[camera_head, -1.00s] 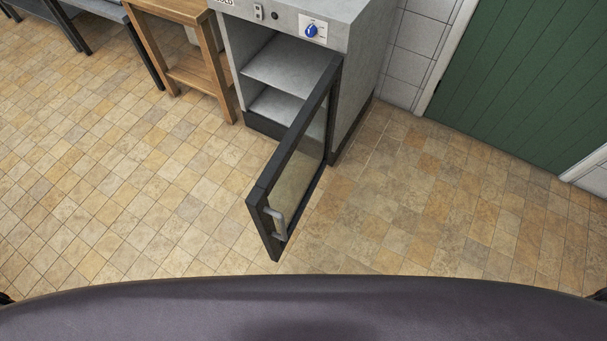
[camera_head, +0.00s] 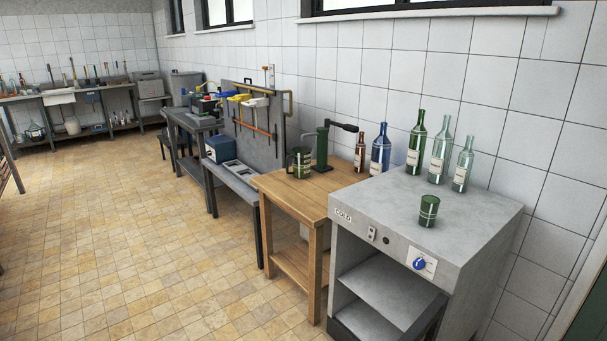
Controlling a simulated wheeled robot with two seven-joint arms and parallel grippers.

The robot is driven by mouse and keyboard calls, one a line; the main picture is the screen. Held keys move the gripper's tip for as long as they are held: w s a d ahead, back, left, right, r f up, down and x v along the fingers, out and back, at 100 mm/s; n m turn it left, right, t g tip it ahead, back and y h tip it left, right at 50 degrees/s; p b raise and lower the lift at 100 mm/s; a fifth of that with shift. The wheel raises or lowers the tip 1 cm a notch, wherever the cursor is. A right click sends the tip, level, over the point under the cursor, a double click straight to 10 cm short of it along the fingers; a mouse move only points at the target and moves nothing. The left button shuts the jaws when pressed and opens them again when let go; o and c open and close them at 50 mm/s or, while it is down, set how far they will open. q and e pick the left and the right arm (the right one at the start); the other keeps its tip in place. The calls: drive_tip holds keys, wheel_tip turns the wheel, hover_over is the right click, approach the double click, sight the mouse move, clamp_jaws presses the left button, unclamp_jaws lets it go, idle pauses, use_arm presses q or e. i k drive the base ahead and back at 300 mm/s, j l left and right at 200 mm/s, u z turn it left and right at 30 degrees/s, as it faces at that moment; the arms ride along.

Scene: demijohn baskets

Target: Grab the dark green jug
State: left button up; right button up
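A dark green jug (camera_head: 299,163) stands upright on the wooden table, near its back left corner. It looks like glass with a pale label or band. A smaller dark green cup-like vessel (camera_head: 429,211) stands on top of the grey cabinet marked COLD, at its front middle. Neither of my grippers is in view.
Several bottles stand along the cabinet's (camera_head: 390,215) back edge; its open front shows shelves. The wooden table (camera_head: 278,187) holds a green lever device (camera_head: 322,148) beside the jug. A tool bench (camera_head: 232,180) is further left. The tiled floor (camera_head: 130,240) at left is clear.

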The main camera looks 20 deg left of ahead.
sight(301, 157)
drive_tip(key=j, duration=0.35)
drive_tip(key=i+j, duration=0.1)
drive_tip(key=j, duration=0.35)
drive_tip(key=i+j, duration=0.1)
drive_tip(key=j, duration=0.35)
drive_tip(key=i+j, duration=0.1)
drive_tip(key=j, duration=0.3)
drive_tip(key=i+j, duration=0.1)
drive_tip(key=j, duration=0.8)
drive_tip(key=i+j, duration=0.15)
drive_tip(key=j, duration=0.3)
drive_tip(key=u, duration=0.05)
